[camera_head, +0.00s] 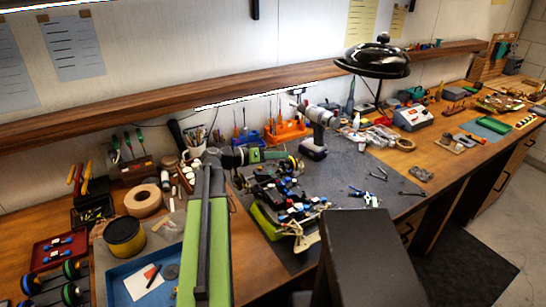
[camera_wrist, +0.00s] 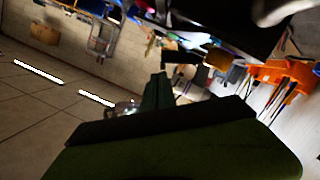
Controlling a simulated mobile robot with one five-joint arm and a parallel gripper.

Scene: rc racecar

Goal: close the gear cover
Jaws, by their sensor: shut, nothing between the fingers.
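The RC racecar (camera_head: 285,190) sits on the bench in the head view. Its chassis is dark, with small blue, red and white parts. The gear cover is too small to tell apart from the car's other parts, so I cannot see how far it stands open. My gripper (camera_head: 291,162) is at the car's far edge, at the end of my green and black arm; whether it touches the car is unclear. In the wrist view my gripper (camera_wrist: 160,84) is a dark green shape with its fingers together and nothing between them.
A drill (camera_head: 316,130) stands behind the car, and an orange holder (camera_head: 287,132) is by the wall. A domed black lamp (camera_head: 374,59) overhangs the bench. The grey mat (camera_head: 350,165) has some clear room.

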